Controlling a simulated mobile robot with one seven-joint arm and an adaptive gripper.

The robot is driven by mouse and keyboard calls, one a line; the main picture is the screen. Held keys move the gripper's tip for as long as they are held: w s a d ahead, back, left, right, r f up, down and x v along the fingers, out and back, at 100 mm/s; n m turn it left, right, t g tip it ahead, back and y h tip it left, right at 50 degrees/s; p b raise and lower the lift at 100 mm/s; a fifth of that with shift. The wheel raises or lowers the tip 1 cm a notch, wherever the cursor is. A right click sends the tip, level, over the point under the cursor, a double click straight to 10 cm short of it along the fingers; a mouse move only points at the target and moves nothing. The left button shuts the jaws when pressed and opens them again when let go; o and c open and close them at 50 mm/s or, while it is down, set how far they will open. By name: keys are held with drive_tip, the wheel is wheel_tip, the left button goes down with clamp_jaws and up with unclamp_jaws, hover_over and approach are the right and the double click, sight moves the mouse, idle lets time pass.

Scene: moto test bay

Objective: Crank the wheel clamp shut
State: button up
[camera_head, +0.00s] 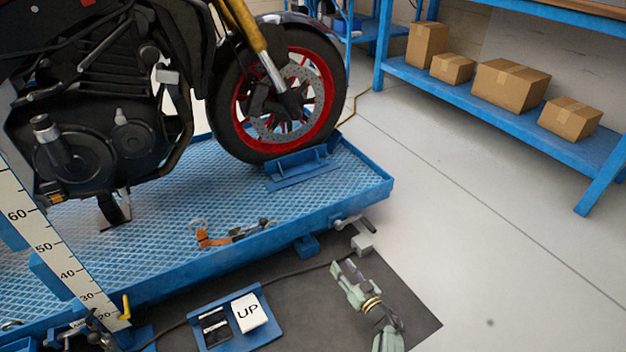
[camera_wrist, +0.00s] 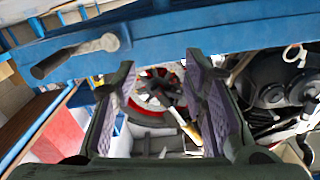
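The wheel clamp (camera_head: 300,168) is a blue bracket at the foot of the motorcycle's front wheel (camera_head: 322,85) on the lift platform. A crank (camera_head: 350,221) with a grey arm sticks out from the platform's front edge. In the wrist view the crank's dark grip (camera_wrist: 52,64) and grey arm lie against a blue beam, left of my fingers. My gripper (camera_head: 345,270) is below the crank in the head view, apart from it. In the wrist view my gripper (camera_wrist: 162,85) has its fingers spread with nothing between the pads; the red-rimmed wheel shows beyond.
A blue pedal unit marked UP (camera_head: 247,313) is on the dark mat. A strap (camera_head: 212,236) lies on the platform. Shelving (camera_head: 480,98) with boxes stands right; the floor between is clear.

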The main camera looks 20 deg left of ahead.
drive_tip(key=w+a+r+n+y+p, duration=0.1)
drive_tip(key=a+r, duration=0.3)
drive_tip(key=r, duration=0.5)
drive_tip(key=w+a+r+n+t+y+p, duration=0.1)
drive_tip(key=w+a+r, duration=0.2)
drive_tip(key=r, duration=0.6)
drive_tip(key=w+a+r+n+t+y+p, duration=0.1)
drive_tip(key=a+r, duration=0.5)
drive_tip(key=r, duration=0.3)
drive_tip(key=shift+w+a+r+n, duration=0.15)
drive_tip(key=shift+w+a+n, duration=0.1)
drive_tip(key=shift+w+n, duration=0.15)
